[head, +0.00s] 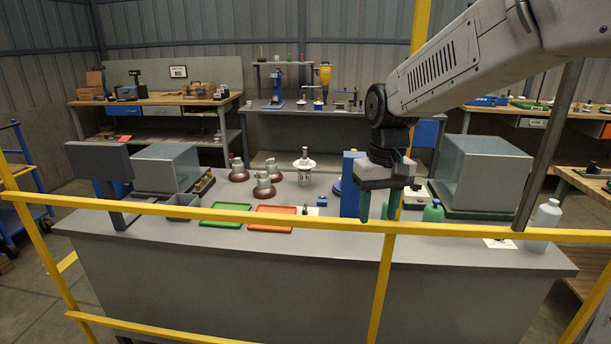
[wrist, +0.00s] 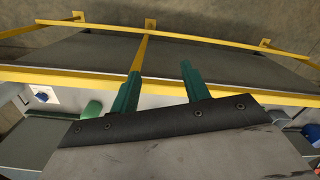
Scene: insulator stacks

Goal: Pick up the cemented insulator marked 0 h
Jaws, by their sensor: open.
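Brown-based insulators with grey metal caps stand in a group on the grey bench: one at the left (head: 238,171), one in front (head: 264,188) and one behind it (head: 272,169). A white insulator with a metal pin (head: 304,166) stands upright to their right. Its dark marking is too small to read, and I cannot tell which insulator is marked 0 h. My gripper (head: 378,208) is open, green fingers pointing down, at the yellow rail near the bench's front, well right of the insulators. The wrist view shows its two fingers (wrist: 160,75) apart and empty, with no insulator there.
A yellow rail (head: 180,209) crosses before the bench (head: 230,262). A green tray (head: 226,214) and orange tray (head: 271,218) lie in front of the insulators. A blue block (head: 349,184) and a green bottle (head: 433,211) flank my gripper.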

